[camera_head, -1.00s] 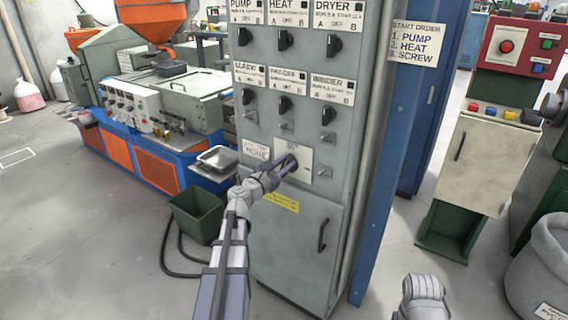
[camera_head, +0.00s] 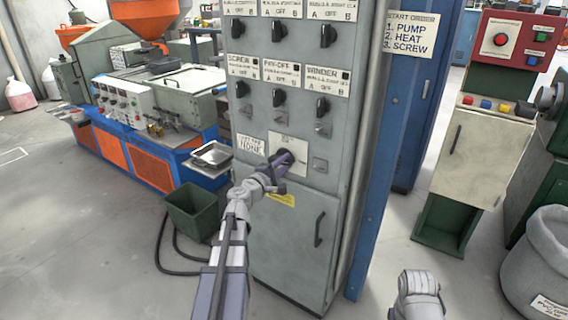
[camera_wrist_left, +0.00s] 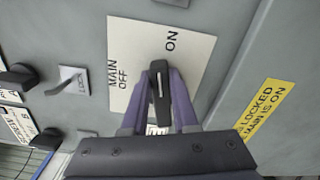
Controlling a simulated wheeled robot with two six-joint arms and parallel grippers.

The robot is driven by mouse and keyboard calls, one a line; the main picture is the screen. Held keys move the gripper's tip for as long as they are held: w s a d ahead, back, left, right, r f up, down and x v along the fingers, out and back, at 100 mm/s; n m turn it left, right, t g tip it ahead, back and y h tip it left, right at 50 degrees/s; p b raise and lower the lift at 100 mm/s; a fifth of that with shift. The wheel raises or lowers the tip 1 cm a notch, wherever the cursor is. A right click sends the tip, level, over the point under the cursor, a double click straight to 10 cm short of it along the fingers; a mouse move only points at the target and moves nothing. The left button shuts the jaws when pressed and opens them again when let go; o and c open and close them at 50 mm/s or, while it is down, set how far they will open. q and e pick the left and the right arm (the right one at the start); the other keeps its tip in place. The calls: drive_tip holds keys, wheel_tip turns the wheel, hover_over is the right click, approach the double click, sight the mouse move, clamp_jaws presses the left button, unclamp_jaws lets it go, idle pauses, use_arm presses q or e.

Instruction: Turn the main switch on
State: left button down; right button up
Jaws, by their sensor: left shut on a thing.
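The main switch (camera_wrist_left: 159,88) has a black handle with a white line, on a pale plate (camera_wrist_left: 197,50) marked MAIN OFF and ON. In the left wrist view my left gripper (camera_wrist_left: 160,90) is shut on this handle, a purple finger on each side. The handle's line points between the OFF and ON words. In the head view my left gripper (camera_head: 284,158) reaches the switch plate (camera_head: 297,150) low on the grey control cabinet (camera_head: 228,125), and its fingers hide most of the handle. Of my right arm only a grey link shows at the bottom; its gripper is not seen.
Other black knobs (camera_head: 278,98) sit in rows above the switch. A yellow label (camera_wrist_left: 265,108) reading LOCKED MAIN IS ON is beside the plate in the wrist view. A cabinet door with a handle (camera_head: 319,228) is below. A green bin (camera_head: 192,212) stands left on the floor.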

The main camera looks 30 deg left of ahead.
use_arm(q)
drive_tip(key=shift+d+f+m, duration=0.1)
drive_tip(key=shift+f+m, duration=0.1)
drive_tip(key=shift+m, duration=0.55)
drive_tip(key=shift+f+m, duration=0.2)
drive_tip(key=shift+m, duration=0.55)
drive_tip(key=shift+b, duration=0.3)
drive_tip(key=c, duration=0.7)
unclamp_jaws()
drive_tip(key=shift+s+a, duration=0.15)
drive_tip(key=shift+s, duration=1.8)
drive_tip(key=shift+s+a, duration=0.15)
drive_tip(key=shift+s, duration=1.8)
